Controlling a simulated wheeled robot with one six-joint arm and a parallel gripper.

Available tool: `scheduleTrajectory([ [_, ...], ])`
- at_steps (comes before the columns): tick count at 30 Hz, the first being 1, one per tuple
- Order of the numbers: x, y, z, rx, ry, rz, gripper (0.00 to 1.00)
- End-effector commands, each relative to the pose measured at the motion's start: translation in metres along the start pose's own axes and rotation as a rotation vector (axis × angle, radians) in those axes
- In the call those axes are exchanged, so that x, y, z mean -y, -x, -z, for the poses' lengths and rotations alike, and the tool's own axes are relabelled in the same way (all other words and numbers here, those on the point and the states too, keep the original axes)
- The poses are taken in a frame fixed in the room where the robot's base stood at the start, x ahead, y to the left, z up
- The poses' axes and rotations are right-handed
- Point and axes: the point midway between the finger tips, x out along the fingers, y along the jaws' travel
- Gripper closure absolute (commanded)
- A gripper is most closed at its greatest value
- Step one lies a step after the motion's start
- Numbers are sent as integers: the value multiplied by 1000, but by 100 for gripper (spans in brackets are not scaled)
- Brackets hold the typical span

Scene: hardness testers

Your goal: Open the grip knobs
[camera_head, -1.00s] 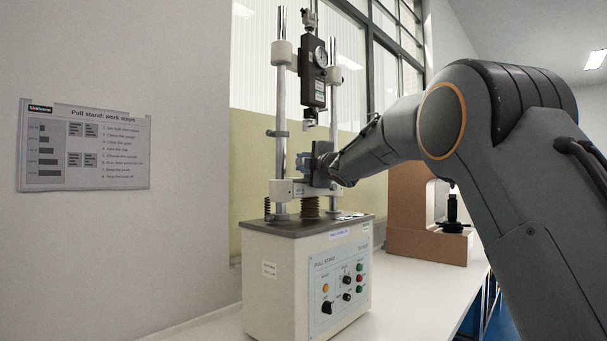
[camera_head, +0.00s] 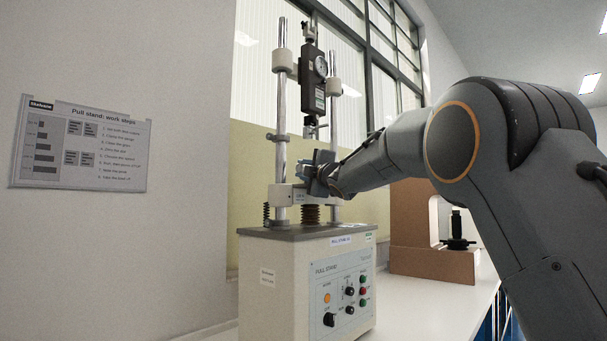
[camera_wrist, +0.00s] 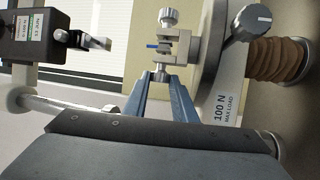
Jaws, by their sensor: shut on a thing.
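The pull stand (camera_head: 290,280) carries a black force gauge (camera_head: 312,75) on its posts. The lower grip (camera_wrist: 184,46) is a small metal clamp with two silver knobs. The far knob (camera_wrist: 168,18) is free, and a thin blue piece (camera_wrist: 153,46) shows at the grip's mouth. The near knob (camera_wrist: 160,76) is between the tips of my gripper (camera_wrist: 159,84), whose blue fingers are shut on it. In the head view my gripper (camera_head: 318,178) is at the lower grip and mostly hides it. The upper grip (camera_wrist: 96,42) hangs below the gauge, apart from my fingers.
A large grey knob (camera_wrist: 250,24) and a brown bellows (camera_wrist: 275,60) are close to the lower grip. The stand's steel posts (camera_head: 281,100) flank the gauge. A brown housing (camera_head: 410,235) stands behind at right. The white bench (camera_head: 425,300) is clear in front of it.

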Motion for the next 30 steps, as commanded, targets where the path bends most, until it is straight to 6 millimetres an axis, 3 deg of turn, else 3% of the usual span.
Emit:
scheduleTrajectory([
  [4,-1,0,0,0,0,-1,98],
  [5,-1,0,0,0,0,-1,72],
  [8,-1,0,0,0,0,-1,57],
  [30,-2,-1,0,3,15,46,57],
])
